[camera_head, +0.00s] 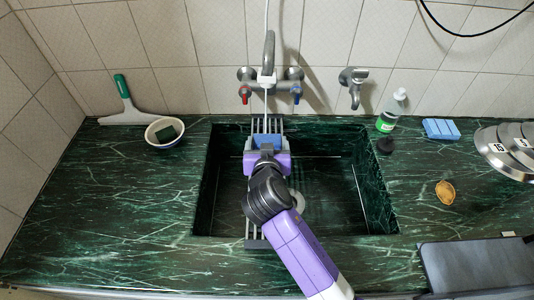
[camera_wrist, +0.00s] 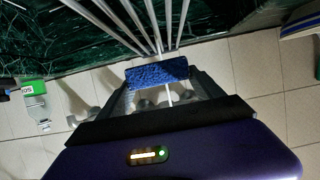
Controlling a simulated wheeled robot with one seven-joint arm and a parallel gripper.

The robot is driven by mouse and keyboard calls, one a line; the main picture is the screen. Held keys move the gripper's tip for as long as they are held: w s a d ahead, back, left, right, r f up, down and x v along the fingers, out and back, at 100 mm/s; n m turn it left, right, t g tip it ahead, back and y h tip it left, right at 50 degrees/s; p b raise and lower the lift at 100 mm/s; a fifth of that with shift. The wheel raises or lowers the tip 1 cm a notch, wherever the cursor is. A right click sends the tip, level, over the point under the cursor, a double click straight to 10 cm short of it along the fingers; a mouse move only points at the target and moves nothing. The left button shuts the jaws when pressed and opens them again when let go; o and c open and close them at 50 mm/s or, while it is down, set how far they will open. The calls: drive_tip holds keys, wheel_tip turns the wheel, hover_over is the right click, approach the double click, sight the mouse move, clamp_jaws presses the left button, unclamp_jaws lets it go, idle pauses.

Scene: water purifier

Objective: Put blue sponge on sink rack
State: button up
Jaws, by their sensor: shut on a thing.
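My gripper (camera_head: 268,146) is shut on the blue sponge (camera_head: 268,140) over the far part of the sink. In the wrist view the textured dark-blue sponge (camera_wrist: 157,72) sits between the fingertips. The sink rack (camera_head: 252,242) is a narrow set of grey bars running front to back across the left part of the sink. My arm hides much of its middle. Its bars (camera_wrist: 152,28) show beyond the sponge in the wrist view. I cannot tell whether the sponge touches the bars.
The faucet (camera_head: 268,55) hangs just behind my gripper. A bowl with a dark sponge (camera_head: 163,140) stands left. A soap bottle (camera_head: 388,115), a light-blue block (camera_head: 440,129) and metal lids (camera_head: 497,150) are right. The open sink basin (camera_head: 335,190) lies right of the rack.

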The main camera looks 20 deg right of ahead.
drive_tip(key=shift+f, duration=2.45)
drive_tip(key=shift+f, duration=0.15)
drive_tip(key=o, duration=1.3)
drive_tip(key=shift+r, duration=0.3)
drive_tip(key=b+v, duration=0.1)
drive_tip(key=v, duration=1)
drive_tip(key=shift+s+a+f, duration=0.1)
drive_tip(key=shift+s+f, duration=0.05)
drive_tip(key=shift+s+a+r, duration=0.1)
drive_tip(key=shift+s+r, duration=0.1)
drive_tip(key=shift+s, duration=0.1)
